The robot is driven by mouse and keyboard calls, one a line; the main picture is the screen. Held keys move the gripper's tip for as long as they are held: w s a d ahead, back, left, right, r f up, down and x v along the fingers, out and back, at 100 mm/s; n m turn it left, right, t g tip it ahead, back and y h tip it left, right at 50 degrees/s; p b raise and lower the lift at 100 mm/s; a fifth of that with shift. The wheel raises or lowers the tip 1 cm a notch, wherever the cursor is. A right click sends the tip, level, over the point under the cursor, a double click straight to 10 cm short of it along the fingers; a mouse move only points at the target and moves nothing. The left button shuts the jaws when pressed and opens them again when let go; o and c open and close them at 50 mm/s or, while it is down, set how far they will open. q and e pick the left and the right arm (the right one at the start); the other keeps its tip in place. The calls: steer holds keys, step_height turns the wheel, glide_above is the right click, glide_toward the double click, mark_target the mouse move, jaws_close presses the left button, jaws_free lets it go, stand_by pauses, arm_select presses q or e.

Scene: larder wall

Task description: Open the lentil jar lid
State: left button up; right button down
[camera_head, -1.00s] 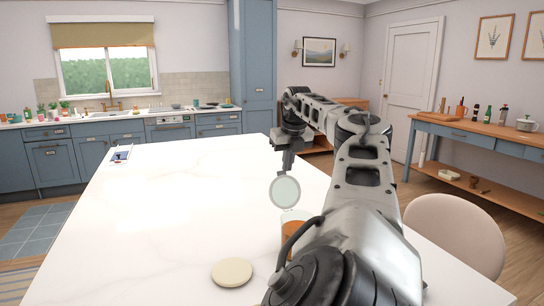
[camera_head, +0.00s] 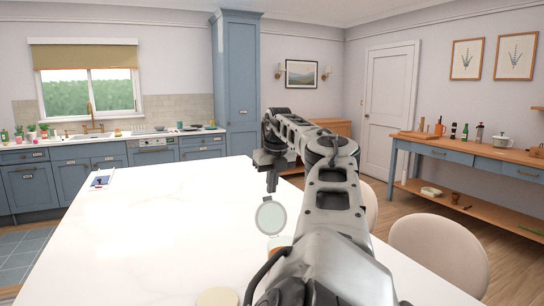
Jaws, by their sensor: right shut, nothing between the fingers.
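The lentil jar (camera_head: 277,243) stands on the white worktop, with orange contents just showing. My right forearm hides most of it. Its round glass lid (camera_head: 270,216) stands up on edge above the jar's mouth, swung open. My right gripper (camera_head: 271,186) points down just above and behind the lid's top edge. It is shut with nothing in it, and a small gap seems to show between it and the lid. My left gripper is not in view.
A cream round disc (camera_head: 218,297) lies on the worktop (camera_head: 150,235) at the bottom edge. A small blue-and-white item (camera_head: 101,181) lies at the far left corner. The worktop's middle is clear. Beige chairs (camera_head: 440,255) stand at the right.

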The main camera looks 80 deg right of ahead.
steer(key=v, duration=1.4)
steer(key=shift+s+r, duration=0.15)
steer(key=shift+r, duration=0.15)
steer(key=shift+a, duration=0.1)
